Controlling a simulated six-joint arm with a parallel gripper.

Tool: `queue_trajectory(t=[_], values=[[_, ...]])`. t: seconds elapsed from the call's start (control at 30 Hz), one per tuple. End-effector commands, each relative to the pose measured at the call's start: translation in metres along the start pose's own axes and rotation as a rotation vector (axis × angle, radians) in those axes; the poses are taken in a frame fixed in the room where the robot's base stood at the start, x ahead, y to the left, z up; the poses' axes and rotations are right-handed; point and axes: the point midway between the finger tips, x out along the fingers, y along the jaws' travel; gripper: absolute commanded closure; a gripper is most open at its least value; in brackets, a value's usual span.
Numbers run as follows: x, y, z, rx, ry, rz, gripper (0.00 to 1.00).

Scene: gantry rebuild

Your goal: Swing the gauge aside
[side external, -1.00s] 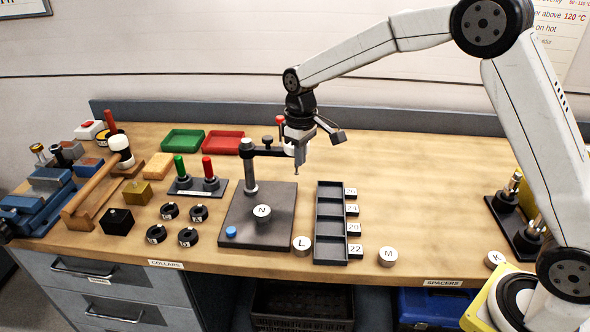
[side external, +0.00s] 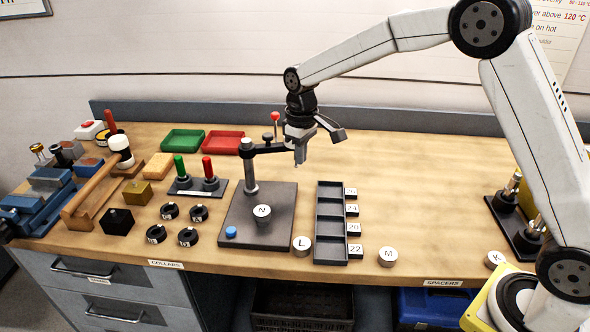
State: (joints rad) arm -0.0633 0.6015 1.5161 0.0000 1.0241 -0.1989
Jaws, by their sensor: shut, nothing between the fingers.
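The gauge stands on a black post (side external: 250,175) at the back of a dark square plate (side external: 280,222). Its black arm (side external: 272,149) reaches right from the post top, with a black knob on it and a red-tipped piece (side external: 276,119) upright behind. A small pale tip hangs at the arm's right end. My gripper (side external: 301,147) is shut at this outer end and hides part of it. I cannot tell whether the fingers touch it. A round piece marked N (side external: 263,213) and a blue button (side external: 231,232) are on the plate, left of and below the gripper.
A dark slotted tray (side external: 331,245) stands right of the plate, with numbered blocks beside it. Round pieces L (side external: 301,246) and M (side external: 388,257) are near the front edge. Green and red trays (side external: 224,141) lie behind left. The bench right of my gripper is largely clear.

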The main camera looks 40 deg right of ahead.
Motion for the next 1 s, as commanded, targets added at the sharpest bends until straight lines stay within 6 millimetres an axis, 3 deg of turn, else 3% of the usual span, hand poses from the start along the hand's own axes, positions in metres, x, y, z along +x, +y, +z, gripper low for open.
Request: queue_trajectory(t=[0.47,1.0], values=[[-0.003,-0.004,0.001,0.0,0.001,0.0,1.0],[-0.032,-0.004,0.001,0.0,0.002,0.0,1.0]])
